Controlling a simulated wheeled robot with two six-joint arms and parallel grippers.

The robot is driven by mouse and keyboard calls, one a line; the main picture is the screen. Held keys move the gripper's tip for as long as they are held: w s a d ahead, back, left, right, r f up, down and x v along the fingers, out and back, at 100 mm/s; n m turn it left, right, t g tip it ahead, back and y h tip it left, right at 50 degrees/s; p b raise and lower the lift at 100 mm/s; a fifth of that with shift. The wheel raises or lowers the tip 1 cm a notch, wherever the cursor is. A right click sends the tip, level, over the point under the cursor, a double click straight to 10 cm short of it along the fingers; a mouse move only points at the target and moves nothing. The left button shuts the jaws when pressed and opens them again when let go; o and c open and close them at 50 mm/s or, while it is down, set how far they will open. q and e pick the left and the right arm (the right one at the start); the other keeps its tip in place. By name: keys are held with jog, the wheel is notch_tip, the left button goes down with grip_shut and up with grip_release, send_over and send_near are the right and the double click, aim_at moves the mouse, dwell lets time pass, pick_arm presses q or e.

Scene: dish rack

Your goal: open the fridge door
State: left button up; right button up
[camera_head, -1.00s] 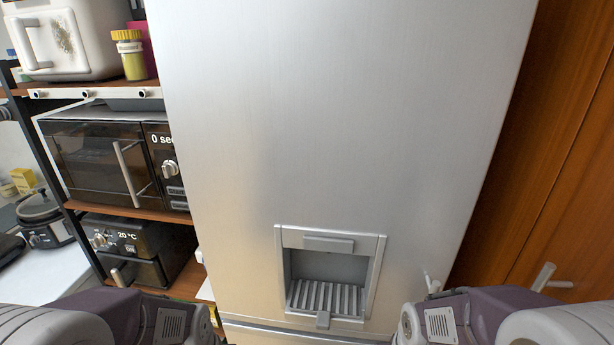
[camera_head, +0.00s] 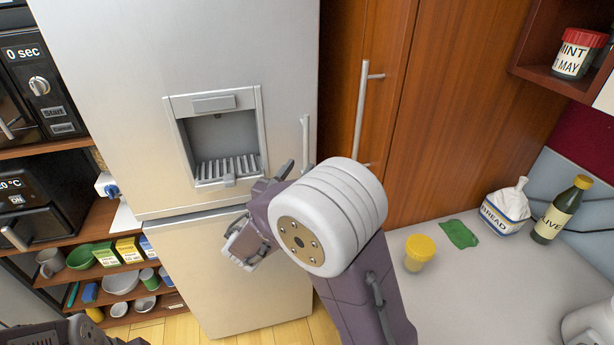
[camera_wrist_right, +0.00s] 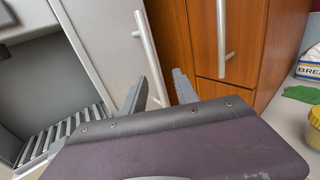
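The tall silver fridge (camera_head: 120,70) has its upper door closed in the head view. A vertical metal handle (camera_head: 305,142) is on the right edge of that door, and it also shows in the right wrist view (camera_wrist_right: 148,45). My right gripper (camera_head: 291,172) is in front of the door, near the handle's lower end. In the wrist view its two fingers (camera_wrist_right: 160,90) are spread apart, with the handle's lower part seen between them. I cannot tell whether they touch it. My left gripper is not in view.
A dispenser recess (camera_head: 220,140) is in the door, left of the handle. A wooden cabinet (camera_head: 450,110) with its own handle (camera_head: 362,110) stands at the right. A counter (camera_head: 470,290) with a yellow-lidded jar (camera_head: 419,252) is at lower right. Shelves (camera_head: 105,270) stand at left.

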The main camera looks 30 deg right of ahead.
aim_at(306, 150)
jog(key=shift+n+t, duration=0.3)
jog(key=x, duration=0.3)
jog(key=p+x, duration=0.1)
jog(key=x, duration=0.2)
jog(key=p+x, duration=0.1)
jog(key=x, duration=0.2)
jog(key=shift+w+a+r, duration=0.2)
jog(key=shift+w, duration=0.3)
jog(key=shift+s, duration=0.1)
grip_shut()
dwell(0.5)
